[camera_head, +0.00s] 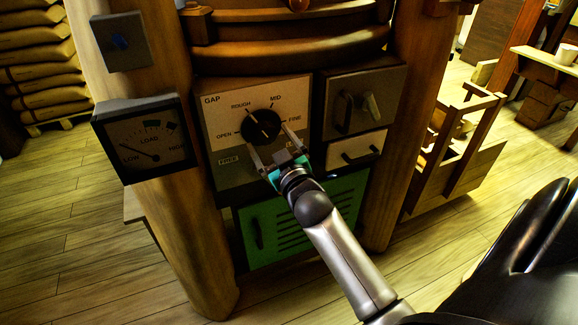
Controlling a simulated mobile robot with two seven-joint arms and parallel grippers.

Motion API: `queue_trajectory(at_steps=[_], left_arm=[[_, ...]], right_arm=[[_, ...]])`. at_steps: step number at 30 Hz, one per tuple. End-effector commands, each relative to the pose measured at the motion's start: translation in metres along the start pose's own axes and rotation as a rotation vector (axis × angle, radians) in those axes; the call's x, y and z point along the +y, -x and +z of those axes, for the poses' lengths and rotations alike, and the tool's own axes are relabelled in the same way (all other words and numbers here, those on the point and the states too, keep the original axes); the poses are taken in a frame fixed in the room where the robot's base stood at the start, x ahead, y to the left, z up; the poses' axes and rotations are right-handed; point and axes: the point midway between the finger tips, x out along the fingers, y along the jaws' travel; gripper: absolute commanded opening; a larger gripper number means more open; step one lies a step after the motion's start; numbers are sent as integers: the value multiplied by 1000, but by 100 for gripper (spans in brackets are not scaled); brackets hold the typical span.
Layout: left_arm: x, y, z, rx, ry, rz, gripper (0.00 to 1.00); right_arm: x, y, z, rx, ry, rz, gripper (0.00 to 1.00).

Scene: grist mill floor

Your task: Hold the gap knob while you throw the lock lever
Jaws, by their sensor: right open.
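The gap knob (261,125) is a round black dial on a pale panel marked GAP (216,112), with OPEN, ROUGH, MID and FINE around it. My right gripper (273,143) reaches up from the lower right. Its two fingers are spread, with the tips just below and beside the knob; I cannot tell whether they touch it. A grey strip (232,178) below the dial carries a FREE label at its left. The gripper covers much of the strip's right part, and I cannot make out the lock lever there. My left gripper is not in view.
A grey box with handles (362,104) is right of the panel. A green vented door (262,237) is below. Stacked sacks (42,65) stand back left. Floor at left is clear.

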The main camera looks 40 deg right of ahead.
Motion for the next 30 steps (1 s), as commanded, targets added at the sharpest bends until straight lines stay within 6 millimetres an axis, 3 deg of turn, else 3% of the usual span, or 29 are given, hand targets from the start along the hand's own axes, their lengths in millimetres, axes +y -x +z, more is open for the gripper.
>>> queue_trajectory(at_steps=[18,24,30], left_arm=[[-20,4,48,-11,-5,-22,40],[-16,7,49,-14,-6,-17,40],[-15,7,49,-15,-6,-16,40]], right_arm=[[1,104,0,-3,0,1,96],[0,121,0,-2,0,0,96],[0,125,0,1,1,1,96]])
